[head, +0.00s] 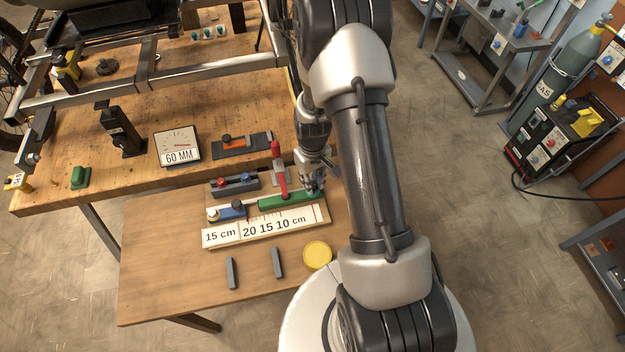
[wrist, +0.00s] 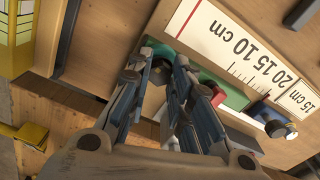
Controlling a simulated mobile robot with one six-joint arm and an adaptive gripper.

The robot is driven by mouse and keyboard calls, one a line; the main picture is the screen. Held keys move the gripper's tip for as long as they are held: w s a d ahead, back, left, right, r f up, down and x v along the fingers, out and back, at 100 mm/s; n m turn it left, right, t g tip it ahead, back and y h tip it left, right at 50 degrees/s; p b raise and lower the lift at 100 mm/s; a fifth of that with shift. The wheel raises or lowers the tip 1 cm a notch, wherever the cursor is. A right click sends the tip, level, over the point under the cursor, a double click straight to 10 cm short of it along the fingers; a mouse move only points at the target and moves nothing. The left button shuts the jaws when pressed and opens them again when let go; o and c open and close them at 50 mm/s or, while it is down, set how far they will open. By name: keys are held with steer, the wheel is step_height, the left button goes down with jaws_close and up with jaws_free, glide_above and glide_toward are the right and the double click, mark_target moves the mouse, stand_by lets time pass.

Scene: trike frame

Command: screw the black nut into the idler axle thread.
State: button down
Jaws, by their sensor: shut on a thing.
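My gripper (head: 315,186) is at the right end of the green block (head: 287,201) on the low wooden bench. In the wrist view its two fingers (wrist: 163,62) point at the green block (wrist: 222,90). A small dark piece (wrist: 160,72), which looks like the black nut, sits between the fingertips, mostly hidden by them. A red-handled clamp (head: 279,165) stands over the green block. The idler axle thread cannot be made out; the fingers cover that end of the block.
A blue block (head: 232,212) with a pale knob lies left of the green block. A white scale board (head: 222,236) lies in front. Two grey bars (head: 232,273) and a yellow disc (head: 317,255) lie nearer. The trike frame (head: 150,85) stands on the table behind.

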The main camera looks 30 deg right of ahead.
steer(key=shift+m, duration=0.9)
steer(key=shift+m, duration=0.8)
steer(key=c, duration=1.7)
jaws_free()
steer(key=shift+o, duration=0.2)
steer(key=shift+n+b, duration=0.4)
steer(key=shift+n, duration=0.5)
steer(key=shift+n, duration=0.8)
